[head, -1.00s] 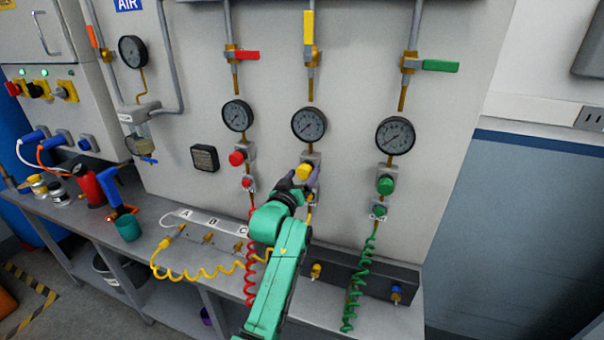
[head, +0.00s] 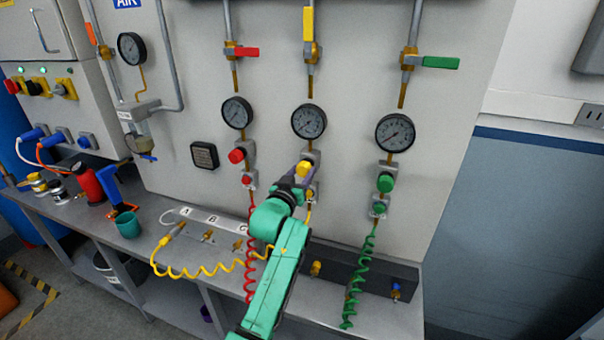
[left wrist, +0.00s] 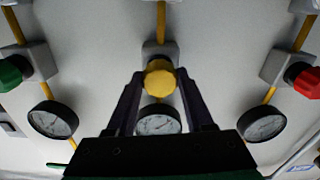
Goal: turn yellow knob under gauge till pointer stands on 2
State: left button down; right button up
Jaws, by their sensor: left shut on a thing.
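The yellow knob (head: 303,168) sits on the panel below the middle gauge (head: 309,121). My left gripper (head: 304,174) reaches up to it from below. In the left wrist view the two dark fingers of my left gripper (left wrist: 160,88) stand on either side of the yellow knob (left wrist: 160,80) and are shut on it. The middle gauge (left wrist: 157,121) shows partly behind the gripper there. Its pointer and numbers are too small to read surely. My right gripper is not in view.
A red knob (head: 237,156) and a green knob (head: 385,182) sit below the gauges on either side. Coiled red (head: 250,265) and green (head: 358,285) hoses hang close to my arm. A workbench (head: 170,225) with fittings runs below the panel.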

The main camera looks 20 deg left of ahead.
pick_arm(q)
jog(key=m, duration=1.1)
dwell(0.4)
jog(key=shift+c, duration=1.4)
grip_release()
jog(key=shift+b, duration=0.3)
